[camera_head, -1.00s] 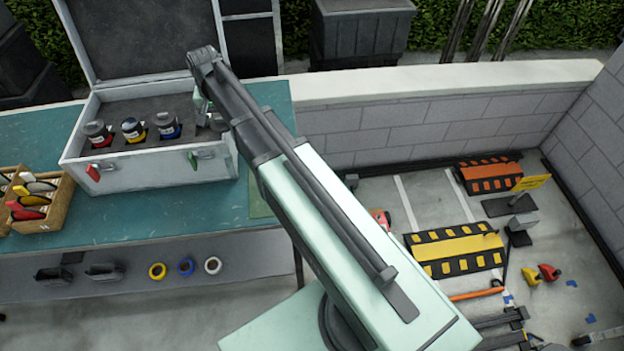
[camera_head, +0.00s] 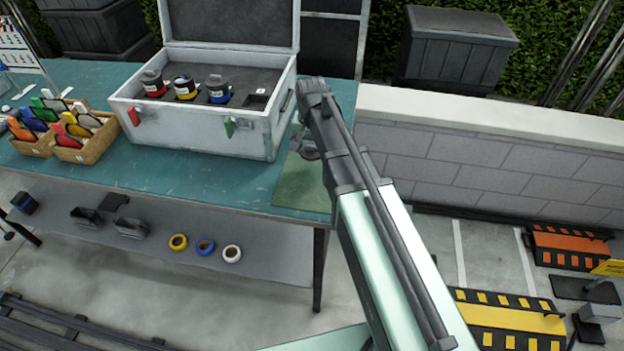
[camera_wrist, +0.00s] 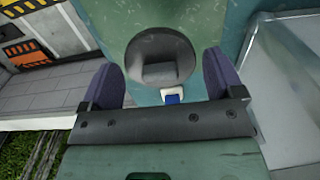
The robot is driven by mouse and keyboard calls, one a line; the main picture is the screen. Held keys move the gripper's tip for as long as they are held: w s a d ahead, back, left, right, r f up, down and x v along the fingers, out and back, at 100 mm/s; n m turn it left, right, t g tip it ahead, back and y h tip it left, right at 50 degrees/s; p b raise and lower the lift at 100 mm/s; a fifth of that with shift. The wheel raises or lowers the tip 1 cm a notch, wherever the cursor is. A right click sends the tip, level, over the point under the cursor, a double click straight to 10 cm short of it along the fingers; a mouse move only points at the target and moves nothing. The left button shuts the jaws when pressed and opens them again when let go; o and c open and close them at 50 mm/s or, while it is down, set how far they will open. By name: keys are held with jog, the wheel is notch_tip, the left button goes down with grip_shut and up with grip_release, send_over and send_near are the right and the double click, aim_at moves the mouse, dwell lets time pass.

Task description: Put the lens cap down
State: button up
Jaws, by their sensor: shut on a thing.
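My gripper (camera_wrist: 162,76) shows in the wrist view with its two purple fingers on either side of a dark round thing, which looks like the lens cap (camera_wrist: 160,48). It is shut on the cap and holds it over the green mat (camera_wrist: 205,15). A small white and blue patch shows just below the cap, partly hidden by the gripper's bar. In the head view the mat (camera_head: 300,188) lies on the teal table (camera_head: 200,190), right of the case. My gripper (camera_head: 306,148) is small and dark there, mostly hidden behind my arm; the cap cannot be made out.
An open silver case (camera_head: 200,135) with several dark-foamed slots stands left of the mat. It holds red-, yellow- and blue-marked items and shows an empty slot. Baskets of coloured tools (camera_head: 85,145) are further left. Tape rolls (camera_head: 205,247) lie on the lower shelf.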

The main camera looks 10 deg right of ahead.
aim_at(312, 168)
notch_tip(312, 168, down, 6)
jog(key=b, duration=0.4)
jog(key=shift+f+b, duration=0.25)
jog(key=shift+b, duration=0.1)
jog(key=shift+r, duration=0.3)
jog(key=shift+f, duration=0.3)
jog(key=o, duration=0.7)
jog(key=shift+r, duration=0.1)
jog(key=shift+c, duration=0.2)
jog(key=shift+r, duration=0.1)
notch_tip(312, 168, up, 12)
jog(key=p, duration=1.2)
jog(key=shift+r+p, duration=0.25)
jog(key=shift+p, duration=0.15)
jog(key=s+n, duration=0.5)
jog(key=s, duration=1.3)
jog(key=shift+f, duration=0.2)
